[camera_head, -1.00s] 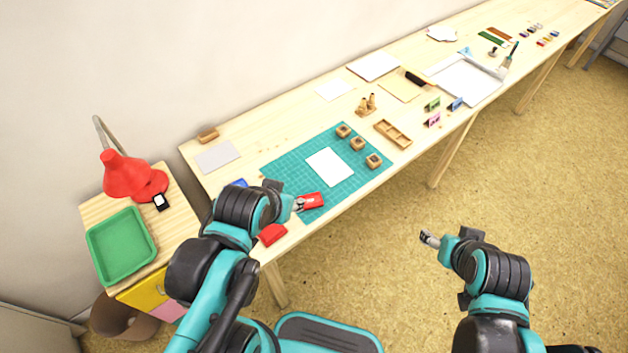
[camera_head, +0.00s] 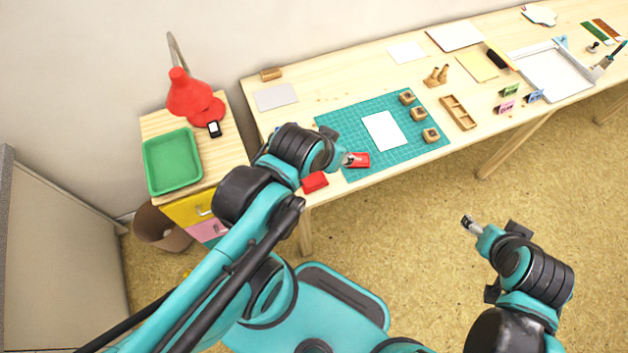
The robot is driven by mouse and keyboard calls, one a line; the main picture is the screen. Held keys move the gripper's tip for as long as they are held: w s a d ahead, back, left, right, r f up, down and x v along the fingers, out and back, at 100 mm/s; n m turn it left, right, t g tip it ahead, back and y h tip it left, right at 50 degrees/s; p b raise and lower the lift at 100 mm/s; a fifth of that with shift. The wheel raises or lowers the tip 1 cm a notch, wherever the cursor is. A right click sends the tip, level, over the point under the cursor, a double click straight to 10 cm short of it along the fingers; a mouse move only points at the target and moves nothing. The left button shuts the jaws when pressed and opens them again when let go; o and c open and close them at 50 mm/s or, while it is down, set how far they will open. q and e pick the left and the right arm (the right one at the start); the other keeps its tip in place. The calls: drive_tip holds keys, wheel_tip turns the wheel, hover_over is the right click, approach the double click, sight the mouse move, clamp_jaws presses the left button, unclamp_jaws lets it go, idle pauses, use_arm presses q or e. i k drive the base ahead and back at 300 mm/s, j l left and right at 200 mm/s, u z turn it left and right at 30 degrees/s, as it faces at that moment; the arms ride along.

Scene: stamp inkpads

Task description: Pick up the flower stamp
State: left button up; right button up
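Three small wooden block stamps stand on the right side of the green cutting mat (camera_head: 338,121): a far one (camera_head: 407,97), a middle one (camera_head: 417,114) and a near one (camera_head: 430,135). Their designs are too small to tell, so I cannot say which is the flower stamp. My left gripper (camera_head: 349,159) is at a red inkpad piece (camera_head: 361,160) on the mat's near edge, well left of the stamps. Whether it grips that piece is unclear. My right gripper (camera_head: 467,222) hangs over the floor in front of the table, apart from everything.
Another red inkpad piece (camera_head: 315,182) lies by the table's front edge. White paper (camera_head: 384,131) lies on the mat. A wooden stand (camera_head: 437,77) and a divided wooden tray (camera_head: 458,112) are right of it. A green tray (camera_head: 172,161) and red lamp (camera_head: 190,95) are left.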

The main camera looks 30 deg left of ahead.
sight(430, 135)
drive_tip(key=i+l+u, duration=0.3)
drive_tip(key=i+l, duration=0.15)
drive_tip(key=i+l+u, duration=0.3)
drive_tip(key=l, duration=0.25)
drive_tip(key=i+j, duration=0.05)
drive_tip(key=i, duration=0.05)
